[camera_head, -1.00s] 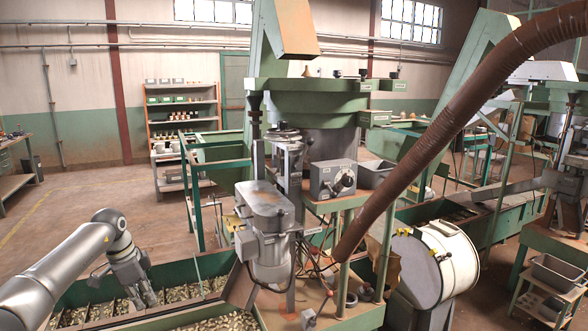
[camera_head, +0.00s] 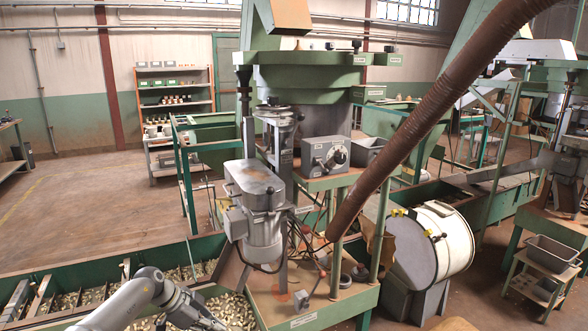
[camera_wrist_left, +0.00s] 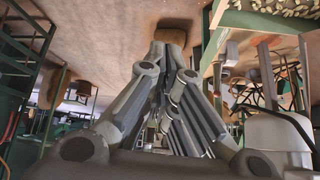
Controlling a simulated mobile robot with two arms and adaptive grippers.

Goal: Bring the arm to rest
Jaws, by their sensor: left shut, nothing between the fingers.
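My left arm comes into the head view from the bottom edge, left of centre. My left gripper (camera_wrist_left: 170,42) shows large in the left wrist view, its fingers drawn together at the tips with nothing between them. In the head view the wrist hangs low in front of the green nut hopper (camera_head: 98,261), and the fingertips are cut off or hidden at the bottom edge. I cannot tell whether the gripper touches anything there. My right gripper is in neither view.
Light-coloured nuts (camera_head: 92,297) lie in the hopper. A grey motor unit (camera_head: 262,225) on a green machine stands right of the arm. A brown hose (camera_head: 440,108) crosses the right side, near a white drum (camera_head: 446,242). The floor (camera_head: 95,215) behind the hopper is open.

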